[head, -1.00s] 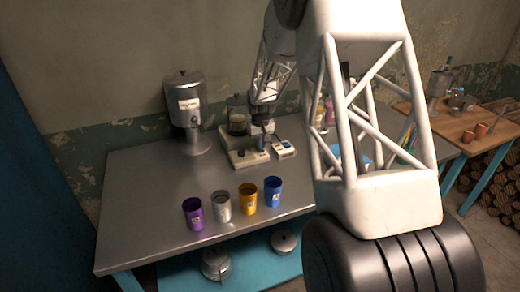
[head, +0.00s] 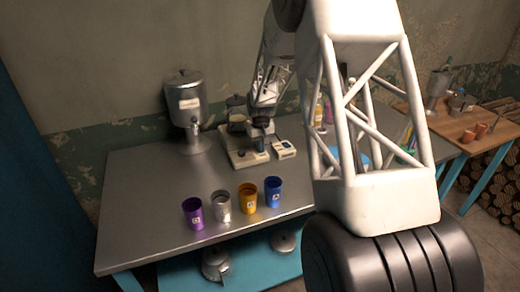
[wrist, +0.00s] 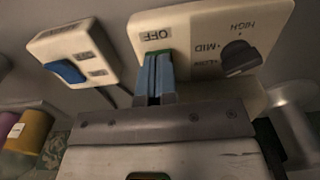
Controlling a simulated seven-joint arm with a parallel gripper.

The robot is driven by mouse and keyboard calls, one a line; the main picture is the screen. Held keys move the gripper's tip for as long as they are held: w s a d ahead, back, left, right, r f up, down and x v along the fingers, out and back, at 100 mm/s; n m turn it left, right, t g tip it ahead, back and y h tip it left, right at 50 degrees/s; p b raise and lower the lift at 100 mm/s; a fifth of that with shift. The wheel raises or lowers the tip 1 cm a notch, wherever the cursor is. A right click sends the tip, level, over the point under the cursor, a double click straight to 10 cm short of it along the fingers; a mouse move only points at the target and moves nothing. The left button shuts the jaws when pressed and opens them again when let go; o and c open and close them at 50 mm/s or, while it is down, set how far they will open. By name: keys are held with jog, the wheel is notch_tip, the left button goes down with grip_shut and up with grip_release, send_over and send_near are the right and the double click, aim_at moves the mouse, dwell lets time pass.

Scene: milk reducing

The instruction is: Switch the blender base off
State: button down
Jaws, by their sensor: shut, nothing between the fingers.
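The blender base (head: 240,158) is a cream-coloured unit on the metal table, below my wrist in the head view. In the wrist view its panel (wrist: 196,18) shows an OFF label, LOW, MID and HIGH marks and a dark round knob (wrist: 238,58). My gripper (wrist: 155,60) is shut and empty, its blue-grey fingertips at the panel just beside the OFF label. A bit of green shows at the fingertips, mostly hidden by them. I cannot tell whether they touch or press it. My gripper also shows small in the head view (head: 261,145).
A smaller cream box (head: 284,150) with a blue switch (wrist: 66,71) sits beside the base. A glass jar (head: 236,112) stands behind, partly hidden by my arm. A metal dispenser (head: 186,105) stands left. Purple, grey, yellow and blue cups (head: 273,190) line the front edge.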

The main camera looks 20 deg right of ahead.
jog(key=shift+f, duration=0.2)
jog(key=shift+r, duration=0.1)
jog(key=shift+r, duration=3.4)
